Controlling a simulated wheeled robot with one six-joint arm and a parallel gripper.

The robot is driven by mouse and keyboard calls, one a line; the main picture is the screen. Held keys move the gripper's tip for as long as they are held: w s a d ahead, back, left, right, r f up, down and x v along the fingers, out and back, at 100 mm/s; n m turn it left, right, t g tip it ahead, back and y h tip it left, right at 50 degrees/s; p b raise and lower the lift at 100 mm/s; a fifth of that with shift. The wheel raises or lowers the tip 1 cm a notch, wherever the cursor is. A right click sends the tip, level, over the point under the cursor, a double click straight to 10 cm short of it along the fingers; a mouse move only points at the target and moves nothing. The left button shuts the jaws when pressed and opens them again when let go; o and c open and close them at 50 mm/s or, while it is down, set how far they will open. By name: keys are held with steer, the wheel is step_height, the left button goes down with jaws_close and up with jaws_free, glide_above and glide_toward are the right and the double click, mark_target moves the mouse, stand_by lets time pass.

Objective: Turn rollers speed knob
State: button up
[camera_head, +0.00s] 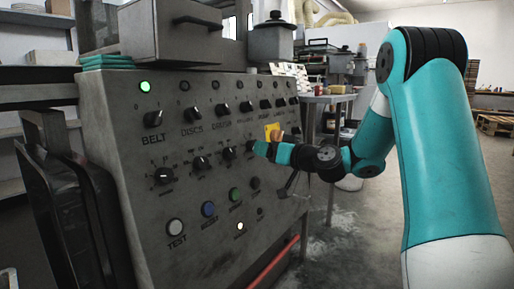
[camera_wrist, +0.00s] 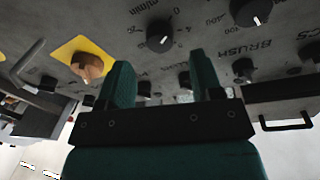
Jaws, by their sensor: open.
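The grey control panel (camera_head: 110,125) carries a row of labelled black knobs, with a second row of scaled dial knobs below. A black knob (camera_head: 246,106) is fourth in the upper row; its label is too small to read surely. My gripper (camera_head: 261,148) is at the right part of the lower row, hiding what is behind it. In the wrist view, my gripper (camera_wrist: 162,66) has two teal fingers apart with nothing between them. A black dial knob (camera_wrist: 160,36) marked "m/min" lies just beyond the fingertips. I cannot tell whether it is the rollers speed knob.
A yellow plate with a brownish-orange rotary handle (camera_head: 273,132) is close beside my gripper; the handle also shows in the wrist view (camera_wrist: 88,66). Coloured buttons such as TEST (camera_head: 175,227) and a blue one (camera_head: 208,209) sit lower. Black trays (camera_head: 80,205) lean at left.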

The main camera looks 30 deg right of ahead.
mark_target(252, 146)
steer(key=shift+x, duration=2.1)
steer(key=c, duration=0.9)
steer(key=shift+a, duration=0.25)
steer(key=shift+c, duration=0.2)
steer(key=shift+d, duration=0.15)
steer(key=m+p, duration=0.4)
steer(key=m+h+p, duration=0.1)
steer(key=m+p, duration=0.1)
steer(key=shift+r+g, duration=0.3)
steer(key=shift+r, duration=0.1)
steer(key=m+p, duration=0.3)
steer(key=p, duration=0.1)
steer(key=shift+g+h, duration=0.3)
steer(key=shift+f+m+p, duration=0.2)
steer(key=shift+m+p, duration=0.6)
steer(key=shift+p, duration=0.2)
